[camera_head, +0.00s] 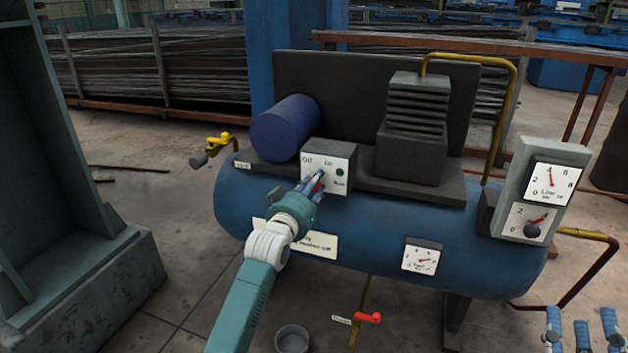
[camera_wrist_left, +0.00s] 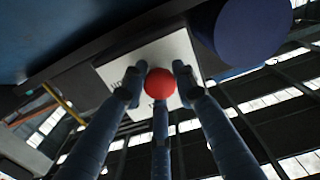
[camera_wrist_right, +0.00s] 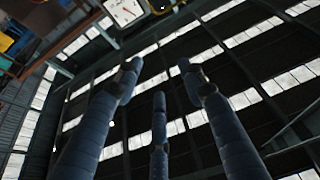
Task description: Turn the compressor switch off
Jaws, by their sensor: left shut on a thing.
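The compressor switch box (camera_head: 343,155) stands on top of the blue tank, its white face marked "Off" at upper left, with other labels hard to read. My left gripper (camera_head: 314,183) is at this face, its fingers closed around the red switch knob (camera_wrist_left: 159,83). The fingers hide much of the switch in the head view, so I cannot clearly tell its position. My right gripper (camera_head: 580,318) is at the lower right corner, away from the compressor. In the right wrist view its fingers (camera_wrist_right: 158,68) are spread and empty.
The blue tank (camera_head: 380,225) carries a dark blue motor (camera_head: 285,128) and a finned block (camera_head: 413,125). Gauges (camera_head: 532,220) stand at its right end. A yellow valve (camera_head: 218,138) is at the left; a red-handled drain valve (camera_head: 367,318) and a bucket (camera_head: 292,339) are below.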

